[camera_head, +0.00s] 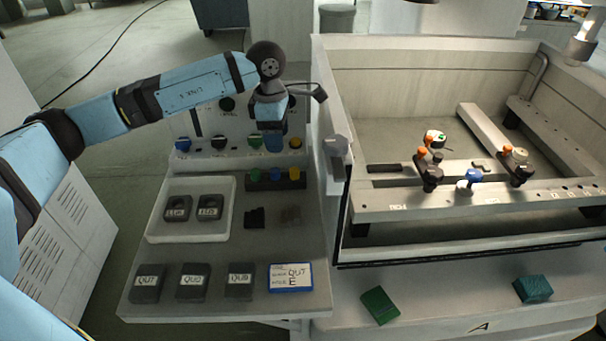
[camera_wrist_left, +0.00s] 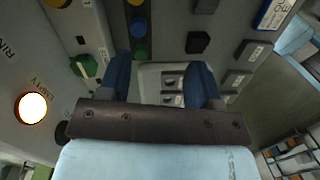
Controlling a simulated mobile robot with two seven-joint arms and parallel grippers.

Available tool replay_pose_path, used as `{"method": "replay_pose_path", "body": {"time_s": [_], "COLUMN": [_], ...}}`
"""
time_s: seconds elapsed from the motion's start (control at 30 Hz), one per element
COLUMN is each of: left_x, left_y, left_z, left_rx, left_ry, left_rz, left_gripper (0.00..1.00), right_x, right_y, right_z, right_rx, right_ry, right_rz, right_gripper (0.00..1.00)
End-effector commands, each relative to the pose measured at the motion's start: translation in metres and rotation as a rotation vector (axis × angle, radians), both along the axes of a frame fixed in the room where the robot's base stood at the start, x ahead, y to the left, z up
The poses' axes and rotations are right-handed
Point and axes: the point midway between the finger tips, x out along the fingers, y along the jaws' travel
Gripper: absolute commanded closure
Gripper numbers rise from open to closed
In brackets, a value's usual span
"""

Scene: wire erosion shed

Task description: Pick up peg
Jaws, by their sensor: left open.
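Several small coloured pegs, green, blue and yellow, stand in a dark rack (camera_head: 276,180) on the bench below the upright panel. The blue peg (camera_head: 274,174) is in the middle, the green peg (camera_head: 254,175) left and the yellow peg (camera_head: 294,174) right. My left gripper (camera_head: 272,136) hangs in front of the panel, above the rack and apart from it. In the left wrist view my left gripper (camera_wrist_left: 160,82) is open and empty, its blue fingers spread. The blue peg (camera_wrist_left: 138,27) also shows there, beyond the fingers. My right gripper is not seen.
A white tray (camera_head: 160,235) with two dark blocks sits left of the rack. Labelled dark blocks and a blue-edged card (camera_head: 291,277) line the front edge. The panel carries coloured knobs, including a green knob (camera_head: 255,141). A walled machine tank (camera_head: 430,50) stands right.

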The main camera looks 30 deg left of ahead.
Motion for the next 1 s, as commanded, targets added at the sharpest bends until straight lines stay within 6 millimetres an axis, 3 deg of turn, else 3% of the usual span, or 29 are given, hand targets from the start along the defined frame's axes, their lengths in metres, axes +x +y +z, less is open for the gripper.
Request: {"method": "replay_pose_path", "body": {"time_s": [0.03, 0.17, 0.5, 0.83, 1.0], "left_x": [0.003, 0.005, 0.004, 0.005, 0.007], "left_y": [0.013, 0.027, 0.027, 0.028, 0.032], "left_z": [0.001, 0.003, -0.058, -0.087, -0.113], "left_rx": [0.047, 0.102, 0.101, 0.100, 0.099], "left_ry": [-0.011, -0.016, -0.013, -0.015, -0.014], "left_rz": [0.007, 0.013, 0.012, 0.012, 0.013], "left_gripper": [0.42, 0.42, 0.42, 0.42, 0.42], "right_x": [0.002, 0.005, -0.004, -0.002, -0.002], "right_y": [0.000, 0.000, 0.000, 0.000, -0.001], "right_z": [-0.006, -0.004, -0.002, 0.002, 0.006], "right_rx": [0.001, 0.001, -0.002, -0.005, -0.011], "right_ry": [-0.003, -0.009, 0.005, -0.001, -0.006], "right_rz": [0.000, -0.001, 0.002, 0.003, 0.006], "right_gripper": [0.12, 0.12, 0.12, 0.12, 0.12]}}
